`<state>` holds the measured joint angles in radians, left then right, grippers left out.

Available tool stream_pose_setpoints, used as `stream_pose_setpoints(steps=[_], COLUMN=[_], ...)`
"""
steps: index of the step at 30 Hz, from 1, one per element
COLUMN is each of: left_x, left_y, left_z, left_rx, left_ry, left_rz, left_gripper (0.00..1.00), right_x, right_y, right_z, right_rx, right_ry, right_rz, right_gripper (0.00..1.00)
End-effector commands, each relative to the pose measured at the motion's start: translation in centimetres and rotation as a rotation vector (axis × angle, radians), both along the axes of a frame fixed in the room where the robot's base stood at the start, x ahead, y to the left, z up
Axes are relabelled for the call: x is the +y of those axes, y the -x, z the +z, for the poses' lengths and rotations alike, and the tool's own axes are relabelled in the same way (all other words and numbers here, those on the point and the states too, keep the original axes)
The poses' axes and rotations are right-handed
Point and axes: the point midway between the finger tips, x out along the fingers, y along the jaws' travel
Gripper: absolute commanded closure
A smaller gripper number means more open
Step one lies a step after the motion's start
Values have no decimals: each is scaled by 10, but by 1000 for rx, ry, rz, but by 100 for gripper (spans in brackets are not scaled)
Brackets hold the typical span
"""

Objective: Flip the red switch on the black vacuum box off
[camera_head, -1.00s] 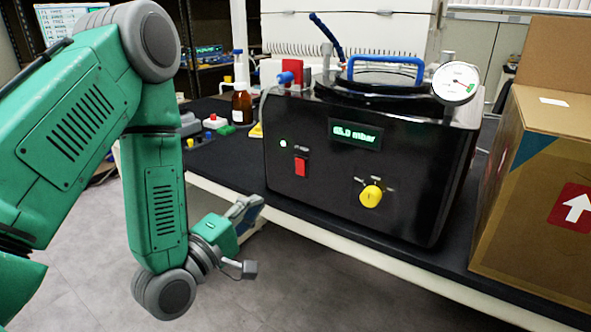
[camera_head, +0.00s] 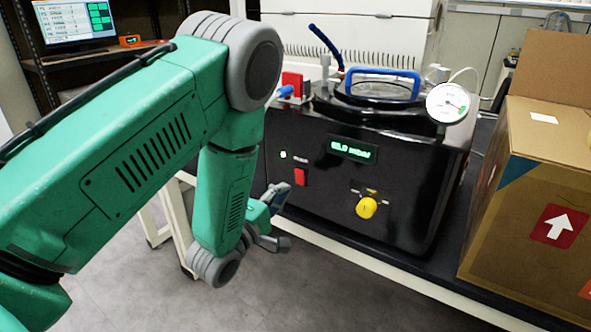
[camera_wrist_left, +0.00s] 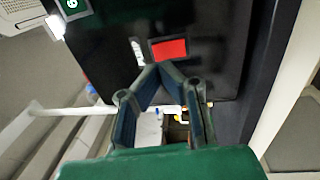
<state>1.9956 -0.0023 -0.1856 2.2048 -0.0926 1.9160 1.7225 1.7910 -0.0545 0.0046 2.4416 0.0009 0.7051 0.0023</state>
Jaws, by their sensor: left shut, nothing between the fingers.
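The black vacuum box (camera_head: 310,215) stands on the bench, with a lit green display (camera_head: 352,148) on its front. A yellow knob (camera_head: 366,207) sits lower right. My left gripper (camera_head: 281,190) is shut and empty, close to the front face, left of and slightly below the switch. In the left wrist view the red switch (camera_wrist_left: 169,49) lies just beyond the fingertips of my left gripper (camera_wrist_left: 158,70). I cannot tell whether they touch the box. My right gripper is not in view.
A round gauge (camera_head: 447,103) and a blue handle (camera_head: 384,75) are on top of the box. A cardboard box (camera_head: 530,190) stands close on the right. The bench's front edge (camera_head: 350,254) runs below the vacuum box. A monitor (camera_head: 75,25) is at the back left.

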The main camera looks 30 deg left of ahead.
Motion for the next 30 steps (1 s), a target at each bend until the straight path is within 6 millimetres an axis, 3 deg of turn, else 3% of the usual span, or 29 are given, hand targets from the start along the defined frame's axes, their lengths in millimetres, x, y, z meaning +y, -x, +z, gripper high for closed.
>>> stream_pose_setpoints(steps=[4, 10, 23, 30], left_x=[-1, -1, -1, 0], left_y=[-27, -47, -52, -59], left_z=[2, 4, 5, 12], left_rx=[-3, -1, 2, 75], left_ry=[-2, 0, 0, 0], left_rz=[-1, 1, 2, 7], left_gripper=[100, 100, 100, 100], right_x=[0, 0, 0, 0], right_y=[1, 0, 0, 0], right_z=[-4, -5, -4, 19], right_rx=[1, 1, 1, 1], right_ry=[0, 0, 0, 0], right_rz=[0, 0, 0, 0], right_gripper=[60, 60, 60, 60])
